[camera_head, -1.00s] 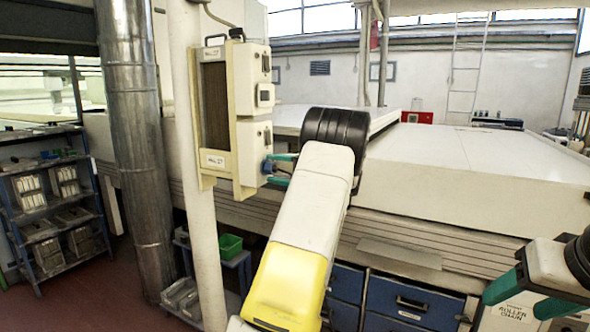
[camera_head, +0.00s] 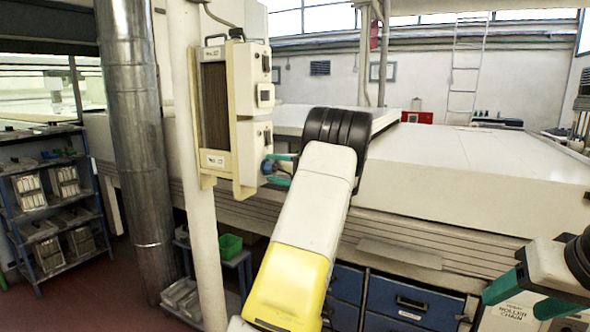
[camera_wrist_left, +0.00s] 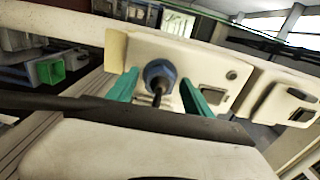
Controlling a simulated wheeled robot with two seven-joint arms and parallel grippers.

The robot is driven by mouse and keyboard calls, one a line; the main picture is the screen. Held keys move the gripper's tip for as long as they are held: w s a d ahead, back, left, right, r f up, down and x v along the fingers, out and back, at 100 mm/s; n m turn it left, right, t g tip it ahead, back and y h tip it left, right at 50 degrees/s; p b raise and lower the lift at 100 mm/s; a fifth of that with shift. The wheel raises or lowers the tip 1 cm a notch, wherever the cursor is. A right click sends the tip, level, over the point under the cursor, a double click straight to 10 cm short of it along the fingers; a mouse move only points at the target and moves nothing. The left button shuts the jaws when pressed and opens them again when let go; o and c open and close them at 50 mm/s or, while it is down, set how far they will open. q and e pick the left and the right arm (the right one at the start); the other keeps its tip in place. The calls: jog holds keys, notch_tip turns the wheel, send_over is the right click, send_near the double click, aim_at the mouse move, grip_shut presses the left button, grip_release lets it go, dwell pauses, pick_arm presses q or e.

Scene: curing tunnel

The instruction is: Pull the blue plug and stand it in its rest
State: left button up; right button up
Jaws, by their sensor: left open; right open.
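The blue plug (camera_head: 267,167) sits in the side of the cream box (camera_head: 251,150) on the white post. In the left wrist view the blue plug (camera_wrist_left: 160,74) faces me with a dark cable or stem at its middle. My left gripper (camera_head: 281,168) is open, its teal fingers on either side of the plug; in the left wrist view the fingers (camera_wrist_left: 160,92) stand apart from it, with a gap showing on both sides. My right gripper (camera_head: 522,296) is open and empty at the lower right. I cannot make out the plug's rest.
The white post (camera_head: 205,230) and a metal duct (camera_head: 140,150) stand left of the box. The long cream tunnel housing (camera_head: 470,175) lies behind my arm. Blue drawers (camera_head: 400,300) are below. A shelf rack (camera_head: 55,210) stands at the far left.

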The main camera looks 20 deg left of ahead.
pick_arm(q)
jog(key=shift+c, duration=0.5)
grip_shut()
jog(key=shift+d, duration=0.1)
jog(key=shift+s+d, duration=0.2)
jog(key=shift+d, duration=2.7)
